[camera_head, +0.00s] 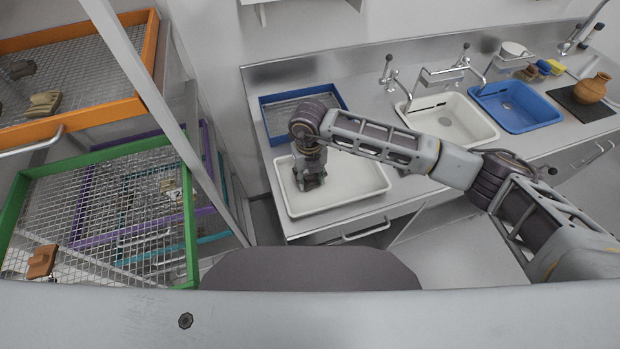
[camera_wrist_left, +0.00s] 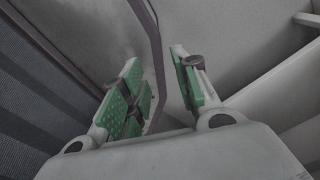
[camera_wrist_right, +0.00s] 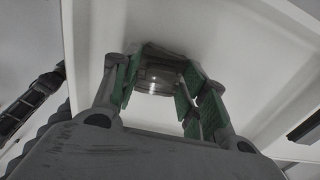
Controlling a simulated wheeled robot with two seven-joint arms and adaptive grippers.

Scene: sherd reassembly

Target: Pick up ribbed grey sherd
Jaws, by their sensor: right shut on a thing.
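My right gripper (camera_head: 312,180) points down into the white tray (camera_head: 368,186) on the counter. In the right wrist view, its green-padded fingers (camera_wrist_right: 158,88) are shut on a grey sherd (camera_wrist_right: 155,76) with a ribbed, curved face. The sherd is over the white tray floor; I cannot tell whether it still touches it. In the head view the sherd is mostly hidden by the gripper. My left gripper (camera_wrist_left: 160,82) shows only in the left wrist view, with its green-padded fingers apart and nothing between them.
A blue tray (camera_head: 340,92) stands behind the white one. A white basin (camera_head: 450,118), a blue basin (camera_head: 512,105) and an orange-brown jug (camera_head: 590,88) on a dark mat stand to the right. A rack with orange (camera_head: 153,45) and green-framed (camera_head: 190,235) mesh trays holding sherds stands left.

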